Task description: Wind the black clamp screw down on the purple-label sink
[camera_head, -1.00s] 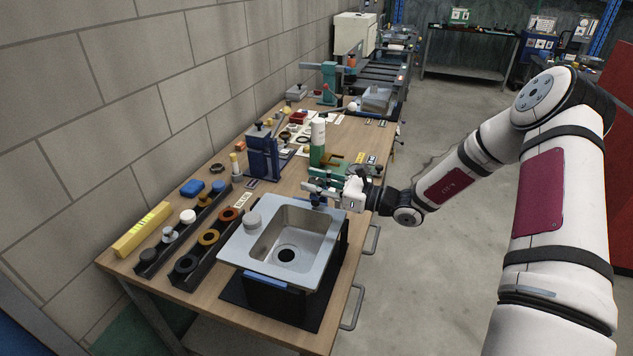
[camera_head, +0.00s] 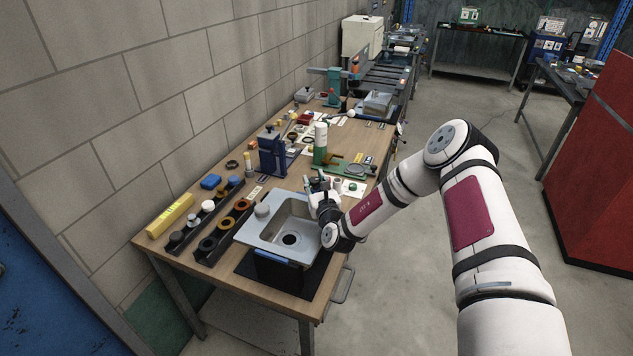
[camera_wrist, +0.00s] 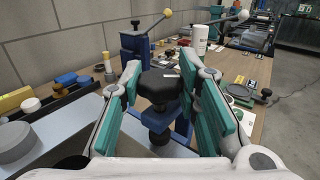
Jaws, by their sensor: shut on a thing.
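A grey steel sink (camera_head: 252,236) with a round drain stands on a black mat near the front of the bench; I cannot make out a purple label. In the wrist view, the black clamp screw has a broad faceted knob (camera_wrist: 160,86) and a dark stem (camera_wrist: 158,128) below it. The blue clamp body (camera_wrist: 184,108) is partly hidden. My gripper (camera_wrist: 161,74) has its teal pads on both sides of the knob and is shut on it. In the head view, my gripper (camera_head: 318,186) is at the sink's far right corner, and the screw is hidden there.
Black racks (camera_head: 219,241) with coloured rings and knobs lie left of the sink. A blue fixture (camera_head: 271,156) and a white-and-green bottle (camera_head: 321,140) stand behind it. A grey round piece (camera_head: 262,211) is on the sink's left rim.

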